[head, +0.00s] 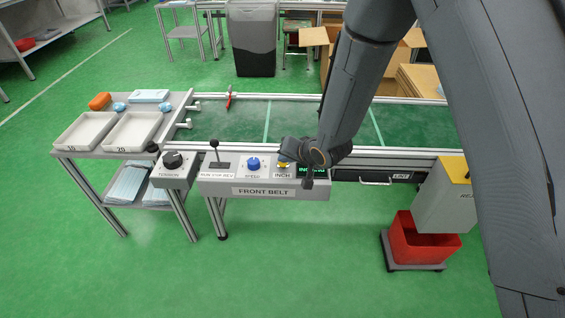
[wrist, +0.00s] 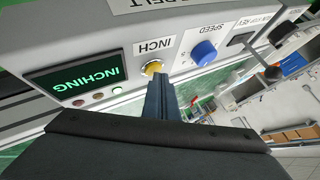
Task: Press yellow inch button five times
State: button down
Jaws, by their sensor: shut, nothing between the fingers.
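In the head view a bit of yellow button (head: 283,164) shows beside my wrist. My gripper (wrist: 157,80) is shut and empty, with its fingertips at the edge of the button; they appear to touch it, but the exact contact is hidden. The panel display (wrist: 75,82) reads INCHING in green. In the head view my gripper (head: 287,159) is over the INCH part of the panel, partly hidden by my wrist.
The blue speed knob (wrist: 204,52) is beside the button, and a black run/stop lever (head: 215,152) and black tension knob (head: 172,160) lie farther left. The green conveyor belt (head: 240,120) runs behind the panel. A red bin (head: 415,240) stands at the lower right.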

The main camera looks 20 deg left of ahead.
aim_at(285, 165)
jog(key=shift+r+p, duration=0.55)
jog(key=shift+r, duration=0.25)
notch_tip(285, 165, up, 5)
jog(key=p, duration=0.4)
dwell(0.5)
